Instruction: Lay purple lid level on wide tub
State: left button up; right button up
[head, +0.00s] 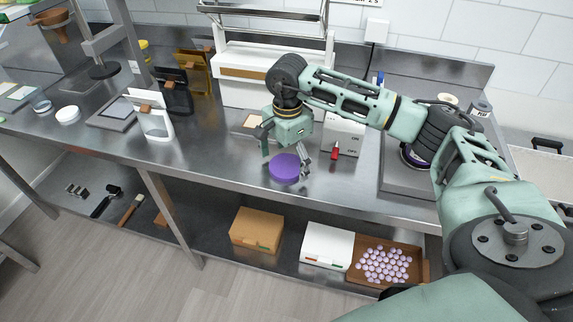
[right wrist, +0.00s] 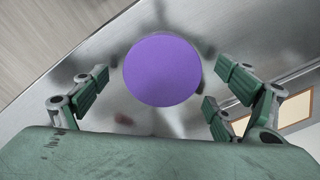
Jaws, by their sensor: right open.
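The purple lid (head: 285,169) is a round disc lying flat on the steel counter near its front edge. It also shows whole in the right wrist view (right wrist: 161,70). My right gripper (head: 288,152) is above the lid, pointing down. Its fingers (right wrist: 165,92) are spread wide with nothing between them, and the lid lies beyond the tips. A round vessel with a purple edge (head: 413,158) stands on the right, mostly hidden behind my right arm. I cannot tell whether it is the wide tub. My left gripper is out of view.
A small red item (head: 335,154) stands right of the lid by a white box (head: 345,132). A white stand (head: 152,115) and dark holders are to the left. The lower shelf holds boxes and a brown tray (head: 357,271) of gummies. Counter left of the lid is clear.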

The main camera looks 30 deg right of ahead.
aim_at(287, 165)
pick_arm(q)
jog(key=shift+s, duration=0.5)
pick_arm(e)
jog(key=c, duration=0.8)
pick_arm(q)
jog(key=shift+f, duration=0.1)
pick_arm(e)
jog(key=shift+r, duration=0.1)
jog(key=shift+c, duration=0.2)
jog(key=shift+r+b, duration=0.3)
jog(key=shift+r, duration=0.3)
notch_tip(287, 165, up, 3)
jog(key=shift+w+f+b, duration=0.1)
jog(key=shift+b, duration=0.4)
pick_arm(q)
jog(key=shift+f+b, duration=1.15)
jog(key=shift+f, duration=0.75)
pick_arm(e)
jog(key=s+d+r, duration=0.5)
jog(key=d+r, duration=0.2)
jog(key=d, duration=0.3)
jog(key=shift+d, duration=0.35)
